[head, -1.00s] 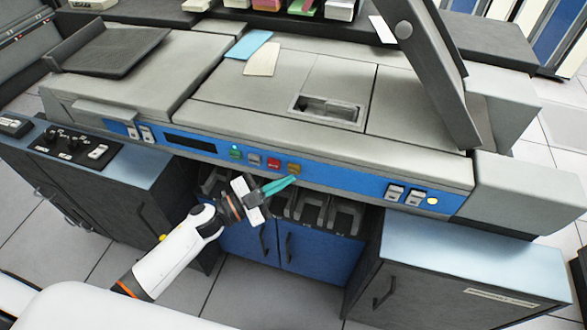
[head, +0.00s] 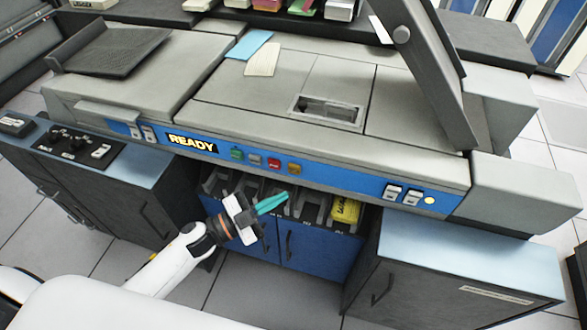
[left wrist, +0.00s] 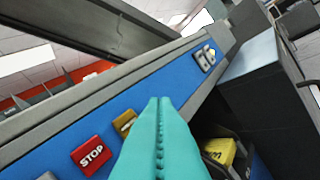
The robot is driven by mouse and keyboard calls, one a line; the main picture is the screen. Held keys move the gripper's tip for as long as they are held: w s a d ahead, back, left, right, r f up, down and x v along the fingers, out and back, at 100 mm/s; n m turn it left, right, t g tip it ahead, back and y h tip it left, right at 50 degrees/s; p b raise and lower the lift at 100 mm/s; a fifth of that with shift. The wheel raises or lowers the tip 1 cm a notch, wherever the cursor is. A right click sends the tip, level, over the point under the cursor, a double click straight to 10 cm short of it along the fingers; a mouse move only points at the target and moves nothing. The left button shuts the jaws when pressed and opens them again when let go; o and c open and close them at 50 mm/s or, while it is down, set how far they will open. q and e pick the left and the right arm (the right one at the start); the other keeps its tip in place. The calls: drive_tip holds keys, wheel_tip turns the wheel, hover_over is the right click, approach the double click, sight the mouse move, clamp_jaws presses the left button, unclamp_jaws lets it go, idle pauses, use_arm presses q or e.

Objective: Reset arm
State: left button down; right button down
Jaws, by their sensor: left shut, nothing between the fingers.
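My left gripper (head: 272,203) is shut and empty, its teal fingers together, in front of the machine just below the blue button panel (head: 330,178). In the left wrist view the shut fingers (left wrist: 158,130) show in the middle, with the panel behind them. The red STOP button (left wrist: 90,155) and a yellow-brown button (left wrist: 126,123) lie to their left. In the head view the display (head: 192,143) is lit and reads READY. My right gripper is not in view.
Open pockets (head: 309,207) run under the panel; the right one holds a yellow item (head: 345,211), also in the left wrist view (left wrist: 218,152). Blue cabinet doors (head: 300,248) are below. Side cabinets (head: 465,265) flank the gap. Cards (head: 262,59) lie on the machine top.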

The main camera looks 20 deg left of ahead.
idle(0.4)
use_arm(q)
drive_tip(key=s+a+f+n+g+y, duration=0.1)
drive_tip(key=s+a+f+n+y, duration=0.2)
drive_tip(key=f, duration=0.7)
drive_tip(key=s+a+f+n+g+y, duration=0.1)
drive_tip(key=a+f+n+y, duration=0.35)
drive_tip(key=f, duration=0.45)
drive_tip(key=s+a+f+n+y, duration=0.2)
drive_tip(key=s+f+n+y, duration=0.15)
drive_tip(key=f, duration=0.65)
drive_tip(key=s+f+n+g+y, duration=0.1)
drive_tip(key=s+f+g, duration=0.2)
drive_tip(key=s, duration=0.6)
drive_tip(key=s+f+n+g+y, duration=0.1)
drive_tip(key=s+f+g, duration=0.3)
drive_tip(key=s+f, duration=0.4)
drive_tip(key=s+f+n+g+y+p, duration=0.1)
drive_tip(key=s+f+g, duration=0.2)
drive_tip(key=s, duration=0.8)
wheel_tip(320, 180, down, 2)
drive_tip(key=shift+s+d+f, duration=0.15)
drive_tip(key=shift+d+f, duration=0.1)
drive_tip(key=shift+d, duration=0.1)
